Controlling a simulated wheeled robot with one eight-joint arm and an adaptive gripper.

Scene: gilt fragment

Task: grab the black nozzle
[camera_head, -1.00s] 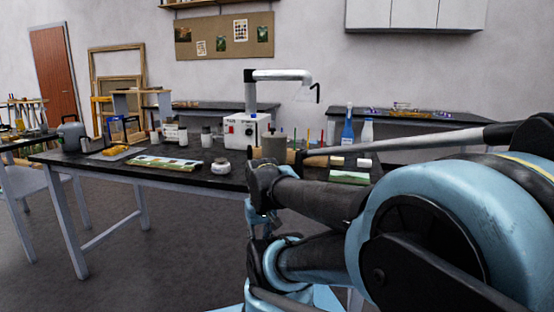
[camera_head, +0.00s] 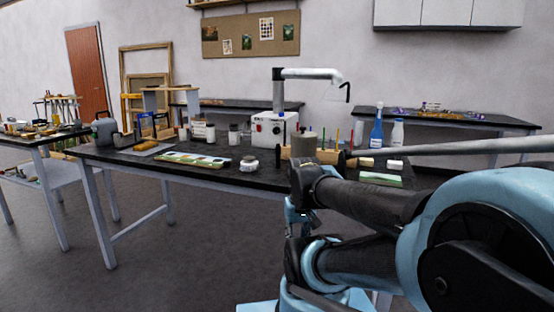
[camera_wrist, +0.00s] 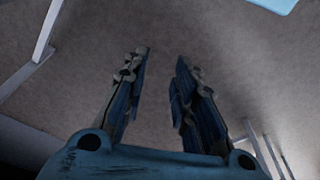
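A black hooked piece (camera_head: 347,92), which may be the black nozzle, hangs from the end of a pale grey jointed pipe (camera_head: 308,73) in the head view. The pipe rises from a white box (camera_head: 273,129) with red and dark details at the back of the black worktable (camera_head: 122,156). My gripper (camera_wrist: 160,62) is open and empty in the wrist view, its fingers apart over bare grey floor. In the head view my arm stands in front of the table's right part, and the fingers cannot be made out clearly. The hooked piece is not in the wrist view.
Another table (camera_head: 40,139) is at the left. The floor (camera_head: 190,262) at the front left is clear.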

